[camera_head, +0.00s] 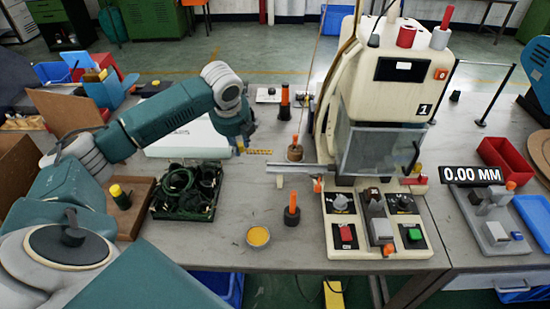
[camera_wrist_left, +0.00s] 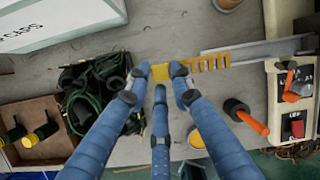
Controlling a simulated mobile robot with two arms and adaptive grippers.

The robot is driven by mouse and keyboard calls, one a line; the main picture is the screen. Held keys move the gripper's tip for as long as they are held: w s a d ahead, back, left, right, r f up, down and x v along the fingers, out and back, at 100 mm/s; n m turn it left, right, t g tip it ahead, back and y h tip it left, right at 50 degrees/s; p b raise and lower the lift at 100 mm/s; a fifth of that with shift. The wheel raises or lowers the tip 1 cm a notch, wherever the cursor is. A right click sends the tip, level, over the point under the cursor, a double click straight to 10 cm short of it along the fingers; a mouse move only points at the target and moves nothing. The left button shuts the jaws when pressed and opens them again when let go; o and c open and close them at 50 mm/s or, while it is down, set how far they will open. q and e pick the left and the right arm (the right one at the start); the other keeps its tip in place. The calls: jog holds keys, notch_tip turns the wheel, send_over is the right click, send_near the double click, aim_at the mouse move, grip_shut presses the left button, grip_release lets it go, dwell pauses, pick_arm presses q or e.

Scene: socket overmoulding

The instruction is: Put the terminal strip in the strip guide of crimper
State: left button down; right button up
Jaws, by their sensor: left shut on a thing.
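The terminal strip (camera_head: 259,152) is a short, toothed, yellow-orange piece. In the left wrist view the strip (camera_wrist_left: 206,64) sticks out to the right from between my fingertips. My left gripper (camera_head: 240,148) is shut on its left end, and its blue fingers show in the wrist view (camera_wrist_left: 163,74). The crimper (camera_head: 385,85) is the cream machine marked 1. Its strip guide (camera_head: 290,168) is a grey metal rail reaching out to the left, also seen in the wrist view (camera_wrist_left: 265,50). The strip's free end is close to the guide's left end; I cannot tell whether they touch.
A dark crate of black cable coils (camera_head: 187,190) stands left of the guide. Orange-handled tools (camera_head: 291,209) and (camera_head: 295,149) stand before and behind the rail. A dish of yellow material (camera_head: 258,237) sits at the front. A red bin (camera_head: 505,158) is at the right.

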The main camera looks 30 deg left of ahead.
pick_arm(q)
jog(key=w+d+p, duration=0.1)
jog(key=d, duration=0.2)
jog(key=w+d+f+p, duration=0.1)
jog(key=w+d, duration=0.1)
jog(key=w+d+f, duration=0.1)
jog(key=w+d, duration=0.1)
jog(key=d, duration=0.1)
jog(key=shift+d+f+p, duration=0.15)
jog(key=shift+d+p, duration=0.2)
jog(key=shift+p, duration=0.05)
jog(key=shift+a+f, duration=0.15)
jog(key=shift+f, duration=0.5)
notch_tip(320, 180, down, 2)
jog(key=shift+f+p, duration=0.15)
jog(key=shift+p, duration=0.35)
jog(key=shift+w+d+f+p, duration=0.1)
jog(key=shift+d+f+p, duration=0.1)
jog(key=shift+f+p, duration=0.15)
jog(key=shift+f, duration=0.25)
jog(key=c, duration=1.6)
grip_release()
jog(key=shift+o, duration=0.4)
